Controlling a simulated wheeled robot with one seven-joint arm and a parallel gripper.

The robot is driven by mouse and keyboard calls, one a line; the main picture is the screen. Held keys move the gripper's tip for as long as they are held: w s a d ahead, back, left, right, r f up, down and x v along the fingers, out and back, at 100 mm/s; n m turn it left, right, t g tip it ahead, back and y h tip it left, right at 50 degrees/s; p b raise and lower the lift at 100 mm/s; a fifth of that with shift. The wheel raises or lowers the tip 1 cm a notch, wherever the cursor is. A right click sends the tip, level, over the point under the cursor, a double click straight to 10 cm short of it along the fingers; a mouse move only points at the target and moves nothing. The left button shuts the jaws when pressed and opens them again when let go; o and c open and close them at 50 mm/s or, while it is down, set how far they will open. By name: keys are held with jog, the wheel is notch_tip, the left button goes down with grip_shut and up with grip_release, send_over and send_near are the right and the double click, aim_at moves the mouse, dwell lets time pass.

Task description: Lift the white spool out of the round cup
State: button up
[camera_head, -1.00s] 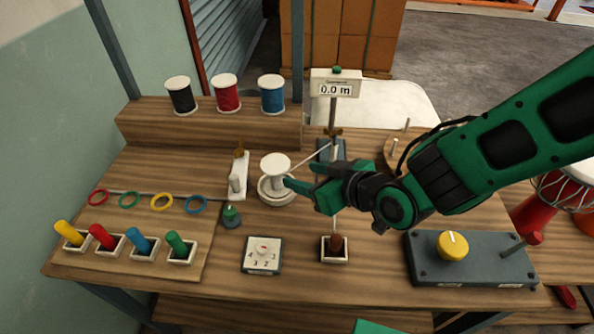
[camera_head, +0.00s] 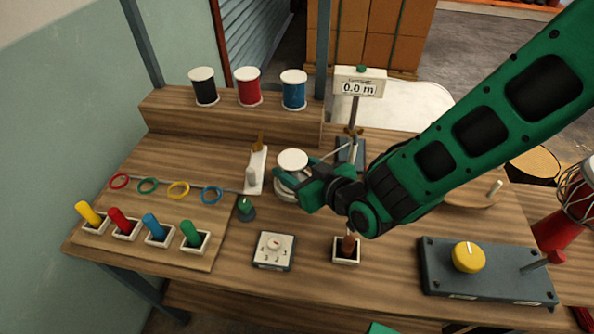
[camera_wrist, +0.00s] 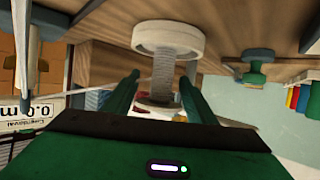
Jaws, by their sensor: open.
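The white spool (camera_head: 292,160) stands upright in the round white cup (camera_head: 286,194) near the middle of the bench. In the wrist view the picture is upside down: the cup (camera_wrist: 168,36) is at the top, and the spool (camera_wrist: 162,74) hangs below it with its flange lowest. My gripper (camera_head: 306,182) is just right of the spool, low over the cup. Its green fingers are open, and in the wrist view (camera_wrist: 160,78) they lie on either side of the spool's narrow middle. In the head view the fingers hide the spool's lower right part.
A post with a display (camera_head: 360,88) rises behind my gripper. A dial box (camera_head: 274,250) and a square holder (camera_head: 346,250) are nearer the front.

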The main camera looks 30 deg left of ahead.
jog(key=shift+f+x, duration=0.15)
jog(key=shift+x, duration=0.95)
jog(key=shift+f+x, duration=0.2)
jog(key=shift+x, duration=0.95)
jog(key=shift+s+d, duration=0.1)
jog(key=shift+r, duration=0.1)
jog(key=c, duration=0.8)
